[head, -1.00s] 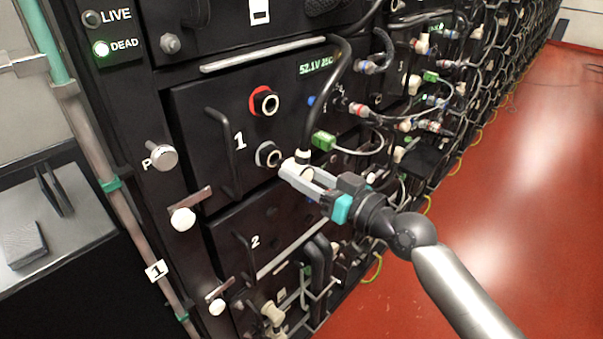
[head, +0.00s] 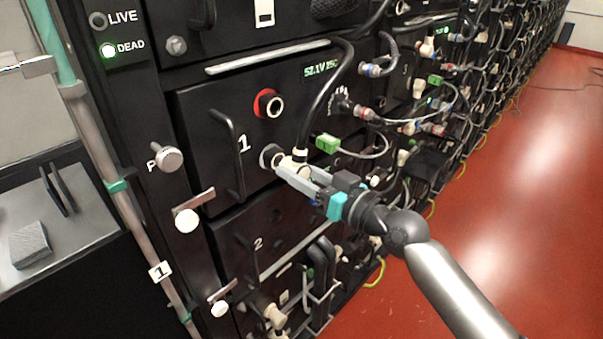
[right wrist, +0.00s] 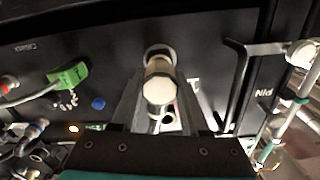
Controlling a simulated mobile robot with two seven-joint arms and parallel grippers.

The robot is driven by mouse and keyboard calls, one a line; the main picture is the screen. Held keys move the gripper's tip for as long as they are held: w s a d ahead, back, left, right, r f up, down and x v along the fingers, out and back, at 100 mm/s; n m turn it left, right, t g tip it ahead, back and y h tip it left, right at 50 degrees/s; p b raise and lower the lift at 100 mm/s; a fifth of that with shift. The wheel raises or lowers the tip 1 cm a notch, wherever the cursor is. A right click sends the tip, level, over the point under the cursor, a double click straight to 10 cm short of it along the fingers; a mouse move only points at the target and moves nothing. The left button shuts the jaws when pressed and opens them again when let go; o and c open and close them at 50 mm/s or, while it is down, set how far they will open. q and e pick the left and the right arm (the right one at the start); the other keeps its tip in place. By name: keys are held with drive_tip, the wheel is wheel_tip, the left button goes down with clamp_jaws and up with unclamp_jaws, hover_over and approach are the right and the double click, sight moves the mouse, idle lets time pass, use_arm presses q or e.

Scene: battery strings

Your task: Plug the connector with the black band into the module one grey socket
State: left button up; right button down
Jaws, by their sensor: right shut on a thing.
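My right gripper (head: 296,172) is shut on a pale connector (head: 297,159) with a thick black cable rising from it. Its black band cannot be made out. The connector's front is at the grey socket (head: 268,155) of module one, below the red-ringed socket (head: 268,103). In the right wrist view the connector (right wrist: 159,88) lies between the fingers and overlaps the grey socket ring (right wrist: 158,53). How far it is inside the socket cannot be told. My left gripper is not in view.
The module one handle (head: 228,150) stands out left of the socket. A green plug (head: 327,143) with a grey lead is just right of the connector. A white-ended lever (head: 188,218) is at lower left. The red floor (head: 500,210) at right is open.

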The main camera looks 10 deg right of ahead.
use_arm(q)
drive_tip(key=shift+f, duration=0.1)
use_arm(e)
drive_tip(key=shift+x, duration=0.95)
drive_tip(key=shift+r, duration=0.1)
drive_tip(key=c, duration=0.8)
unclamp_jaws()
drive_tip(key=o, duration=0.5)
drive_tip(key=v, duration=0.8)
drive_tip(key=shift+s+d+f+b, duration=0.25)
drive_tip(key=shift+s+b, duration=0.05)
drive_tip(key=shift+b, duration=0.05)
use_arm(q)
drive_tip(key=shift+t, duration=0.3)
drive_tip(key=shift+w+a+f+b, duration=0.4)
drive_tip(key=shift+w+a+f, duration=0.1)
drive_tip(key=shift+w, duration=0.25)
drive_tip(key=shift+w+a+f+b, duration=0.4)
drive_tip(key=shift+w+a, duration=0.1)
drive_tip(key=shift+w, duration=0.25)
use_arm(e)
drive_tip(key=shift+v, duration=3.1)
